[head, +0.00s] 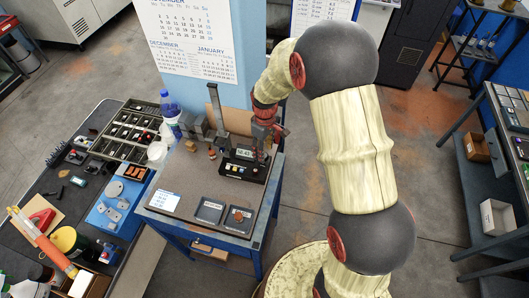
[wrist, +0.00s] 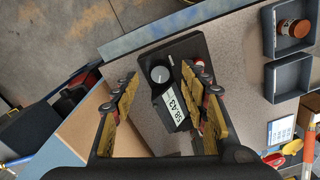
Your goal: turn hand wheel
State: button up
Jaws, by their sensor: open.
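A black box-shaped instrument (head: 249,166) with a lit number display stands on the small blue-framed bench in the head view. In the wrist view the same instrument (wrist: 184,52) shows a round knob with a pale grey top (wrist: 160,74), seemingly the hand wheel, beside a white number readout (wrist: 176,107). My gripper (wrist: 161,78) is open, with one yellow-padded finger on each side of the instrument and the knob in line between the tips. I cannot tell how far the tips are above it or whether they touch. In the head view my gripper (head: 265,133) is small and partly hidden.
Two dark shallow trays (head: 209,210) sit at the bench front beside a printed sheet (head: 163,200). A blue bottle (head: 170,106) and grey blocks stand at the bench's back left. A cluttered dark table (head: 62,172) adjoins at left. Shelving (head: 505,135) stands at right, with open floor between.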

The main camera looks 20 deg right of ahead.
jog(key=shift+f, duration=1.4)
jog(key=shift+c, duration=0.8)
grip_shut()
